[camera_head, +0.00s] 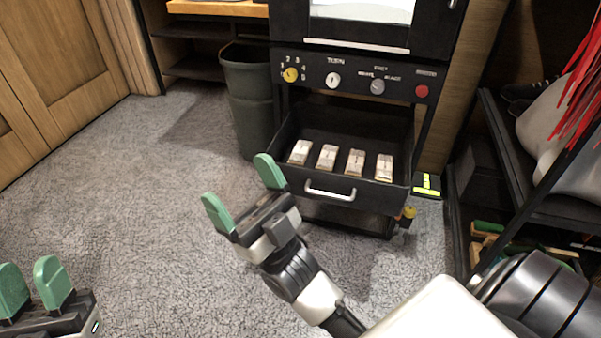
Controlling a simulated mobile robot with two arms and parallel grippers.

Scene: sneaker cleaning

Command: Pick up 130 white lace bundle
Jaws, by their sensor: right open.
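Several small whitish bundles with tan sides lie in a row in an open black drawer (314,192) under a black machine. From left to right they are a first bundle (300,152), a second bundle (327,157), a third bundle (355,162) and a last bundle (384,167). No number is readable on them, so I cannot tell which is 130. My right gripper (243,192), with green finger pads, is open and empty, left of and in front of the drawer. My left gripper (33,285) is at the lower left, its green pads apart with nothing between them.
The black machine's panel (352,79) has knobs and a red button above the drawer. The drawer has a silver handle (330,191). A dark green bin (248,97) stands left of it. A dark shelf rack (545,195) stands at right. The grey carpet at left is clear.

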